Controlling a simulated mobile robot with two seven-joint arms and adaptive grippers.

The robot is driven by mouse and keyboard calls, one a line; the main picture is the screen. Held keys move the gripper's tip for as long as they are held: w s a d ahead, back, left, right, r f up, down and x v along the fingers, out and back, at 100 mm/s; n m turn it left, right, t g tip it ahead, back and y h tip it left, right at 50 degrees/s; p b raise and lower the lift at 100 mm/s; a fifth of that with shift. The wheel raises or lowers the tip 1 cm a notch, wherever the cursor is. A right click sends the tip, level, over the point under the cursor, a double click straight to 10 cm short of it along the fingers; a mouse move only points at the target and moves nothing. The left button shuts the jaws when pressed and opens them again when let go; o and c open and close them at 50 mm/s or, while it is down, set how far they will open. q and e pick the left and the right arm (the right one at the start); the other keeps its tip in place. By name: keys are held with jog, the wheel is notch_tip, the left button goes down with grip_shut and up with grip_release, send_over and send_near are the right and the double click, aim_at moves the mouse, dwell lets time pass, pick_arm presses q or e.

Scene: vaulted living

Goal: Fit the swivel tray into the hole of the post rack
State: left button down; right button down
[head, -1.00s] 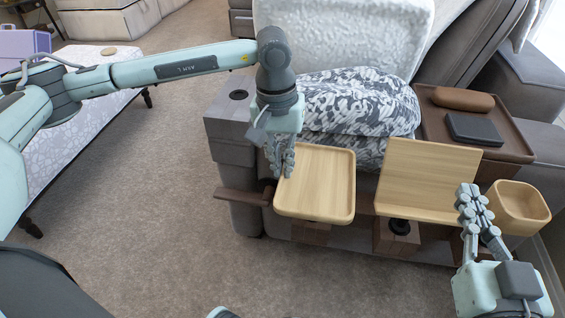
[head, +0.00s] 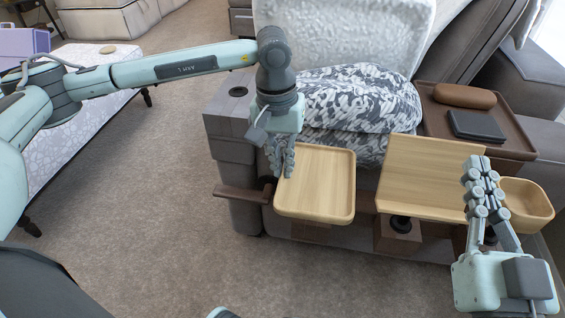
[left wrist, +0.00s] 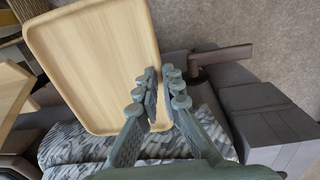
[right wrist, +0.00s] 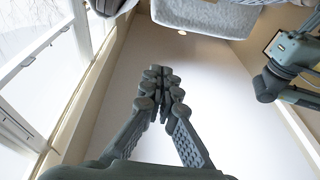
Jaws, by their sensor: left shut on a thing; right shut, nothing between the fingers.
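The swivel tray, a light wooden square tray with a raised rim (head: 330,190), is level in front of the sofa. My left gripper (head: 283,168) is shut on its left edge; the left wrist view shows the fingers (left wrist: 160,88) at the rim of the tray (left wrist: 95,60). Dark brown wooden blocks, apparently the post rack (head: 398,238), stand below, one with a black round socket under a tilted light wooden board (head: 425,180). The tray hides what lies under it, so I cannot tell whether it is seated. My right gripper (head: 480,170) is shut and empty before the board's right end.
A light wooden bowl-like box (head: 525,203) is right of the board. A brown tray (head: 510,145) holds a dark flat item and a brown case. Patterned cushions (head: 360,105) lie behind. A dark brown bar (head: 240,194) juts left. The carpet (head: 160,190) at left is clear.

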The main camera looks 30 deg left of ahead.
pick_arm(q)
jog(key=shift+f, duration=0.2)
pick_arm(e)
jog(key=shift+s+a+r+t+y, duration=0.15)
jog(key=shift+s+r+t+y, duration=0.1)
jog(key=shift+r, duration=0.3)
jog(key=shift+s+a+r+t+y, duration=0.15)
jog(key=shift+s+r+t, duration=0.1)
jog(key=shift+r, duration=0.3)
pick_arm(q)
jog(key=c, duration=1.6)
grip_release()
notch_tip(320, 180, up, 12)
jog(key=shift+a, duration=0.3)
jog(key=shift+s, duration=0.2)
